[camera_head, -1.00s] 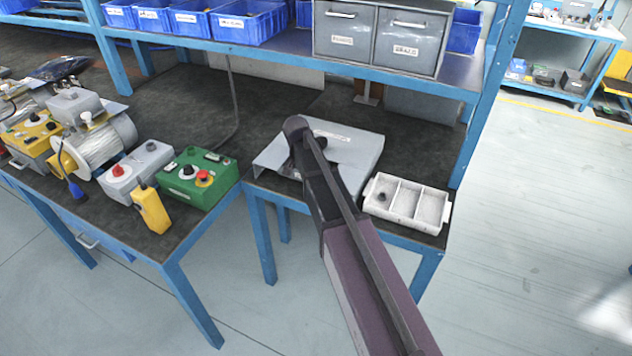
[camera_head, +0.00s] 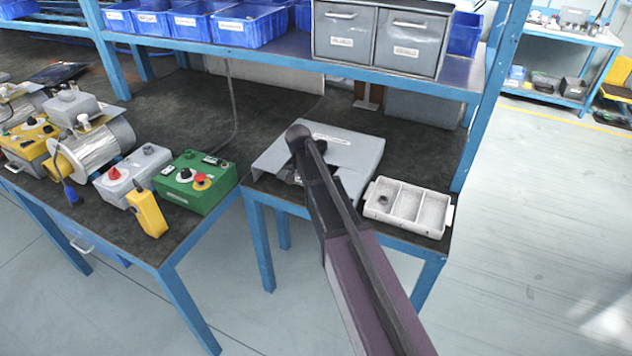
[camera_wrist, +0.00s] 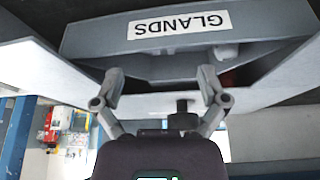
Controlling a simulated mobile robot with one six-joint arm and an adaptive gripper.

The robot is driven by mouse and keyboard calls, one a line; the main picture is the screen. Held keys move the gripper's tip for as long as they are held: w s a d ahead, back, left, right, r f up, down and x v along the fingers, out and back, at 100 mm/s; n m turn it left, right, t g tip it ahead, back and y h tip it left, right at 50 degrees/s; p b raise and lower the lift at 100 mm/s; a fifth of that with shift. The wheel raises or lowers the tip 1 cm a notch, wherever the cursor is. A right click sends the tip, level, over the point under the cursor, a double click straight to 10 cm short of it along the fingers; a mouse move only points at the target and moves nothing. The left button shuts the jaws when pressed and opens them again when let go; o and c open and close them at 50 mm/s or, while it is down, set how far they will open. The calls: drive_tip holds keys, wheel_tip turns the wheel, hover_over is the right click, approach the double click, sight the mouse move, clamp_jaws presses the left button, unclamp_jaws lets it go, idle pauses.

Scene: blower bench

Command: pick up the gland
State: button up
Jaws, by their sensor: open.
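A grey open-fronted holder (camera_head: 352,155) with a white label on top lies on the right bench. In the wrist view the label reads GLANDS, upside down, on the grey holder (camera_wrist: 75,40). My gripper (camera_wrist: 161,74) is open, its two fingers apart in front of the label, with nothing seen between the tips. A small dark upright piece (camera_wrist: 182,116) shows behind the gripper body, between the fingers' bases; I cannot tell whether it is a gland. In the head view my arm covers the gripper and part of the holder.
A white three-compartment tray (camera_head: 421,228) stands right of the holder, with a small dark piece (camera_head: 383,201) in its left compartment. A green control box (camera_head: 190,190) and a yellow pendant (camera_head: 148,212) stand left. A shelf with grey drawers (camera_head: 378,38) hangs above.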

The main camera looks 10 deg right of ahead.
drive_tip(key=shift+b+x, duration=2.05)
drive_tip(key=shift+x, duration=0.35)
drive_tip(key=shift+s, duration=0.15)
drive_tip(key=c, duration=0.9)
